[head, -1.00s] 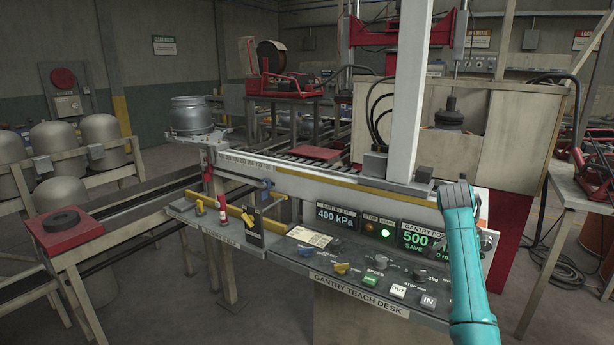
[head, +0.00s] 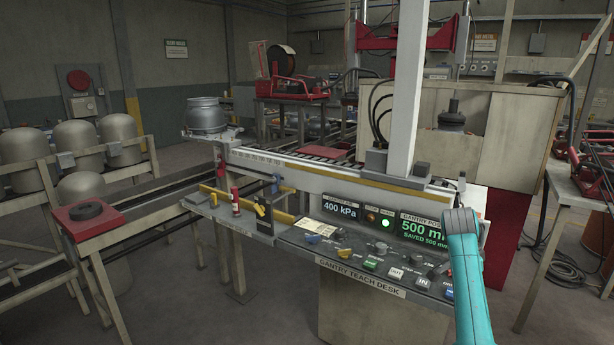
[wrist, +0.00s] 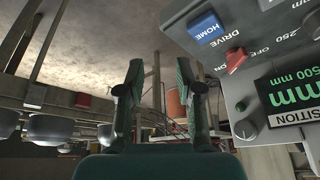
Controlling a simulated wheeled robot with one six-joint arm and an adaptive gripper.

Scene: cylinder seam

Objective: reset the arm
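My teal arm (head: 464,262) rises at the right of the head view, in front of the right end of the gantry teach desk (head: 362,279). My gripper (wrist: 160,82) shows in the wrist view with its two dark green fingers apart and nothing between them. In the head view the gripper is mostly hidden behind the arm. In the wrist view the desk panel is at the right, with a blue HOME button (wrist: 206,28), a red switch (wrist: 237,60) and a grey knob (wrist: 245,130). The fingers appear clear of the panel.
The gantry's white upright (head: 405,90) and rail stand behind the desk. A metal cylinder (head: 206,115) sits at the rail's left end. A red stand (head: 88,217) is at the left.

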